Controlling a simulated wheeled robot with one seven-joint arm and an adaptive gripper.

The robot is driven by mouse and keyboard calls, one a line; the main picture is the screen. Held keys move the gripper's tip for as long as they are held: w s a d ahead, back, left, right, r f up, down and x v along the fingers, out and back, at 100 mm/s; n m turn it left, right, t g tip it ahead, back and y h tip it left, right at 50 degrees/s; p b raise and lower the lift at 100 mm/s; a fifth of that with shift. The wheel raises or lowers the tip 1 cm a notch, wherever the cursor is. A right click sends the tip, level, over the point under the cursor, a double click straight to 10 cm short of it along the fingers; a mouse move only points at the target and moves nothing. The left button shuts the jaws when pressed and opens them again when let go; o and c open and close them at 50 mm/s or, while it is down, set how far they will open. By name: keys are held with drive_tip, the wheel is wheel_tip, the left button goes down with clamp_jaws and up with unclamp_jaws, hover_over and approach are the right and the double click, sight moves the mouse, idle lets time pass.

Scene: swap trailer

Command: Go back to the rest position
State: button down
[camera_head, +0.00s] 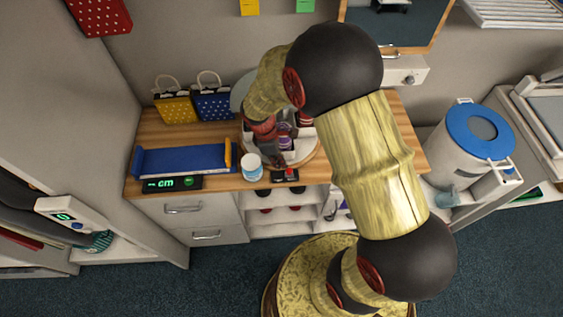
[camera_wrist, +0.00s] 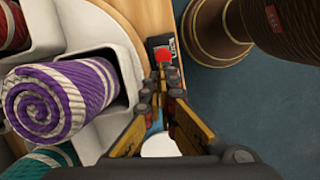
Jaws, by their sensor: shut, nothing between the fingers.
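My gripper (camera_wrist: 161,82) is shut and empty. In the wrist view its fingertips point toward a small black box with a red button (camera_wrist: 165,55) on the wooden counter (camera_wrist: 145,14). In the head view my arm reaches over the counter, and the gripper (camera_head: 278,160) hangs beside the white rack, just behind the black box (camera_head: 285,175). I cannot tell whether the fingertips touch anything. The white rack (camera_wrist: 112,62) holds a purple striped roll (camera_wrist: 45,105), a red roll (camera_wrist: 12,28) and a teal roll (camera_wrist: 50,160).
A white jar (camera_head: 252,167) stands near the counter's front edge. To its left are a blue tray (camera_head: 185,160) and a black display (camera_head: 172,184). Yellow (camera_head: 175,107) and blue (camera_head: 212,105) bags stand behind. A blue-lidded bin (camera_head: 465,145) is at the right. Floor in front is clear.

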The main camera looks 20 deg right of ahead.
drive_tip(key=p+v, duration=0.5)
drive_tip(key=v, duration=0.2)
drive_tip(key=shift+r, duration=0.4)
drive_tip(key=shift+w+a, duration=0.1)
drive_tip(key=shift+w, duration=0.05)
drive_tip(key=s+r+m+t+y+b, duration=0.2)
drive_tip(key=s+r+m+t+b, duration=0.4)
drive_tip(key=s+r+m+b, duration=0.5)
drive_tip(key=s+r+m, duration=0.1)
drive_tip(key=s+r, duration=0.6)
drive_tip(key=shift+r+m+t+b, duration=0.3)
drive_tip(key=shift+r+t+b, duration=0.05)
drive_tip(key=shift+r+t, duration=0.05)
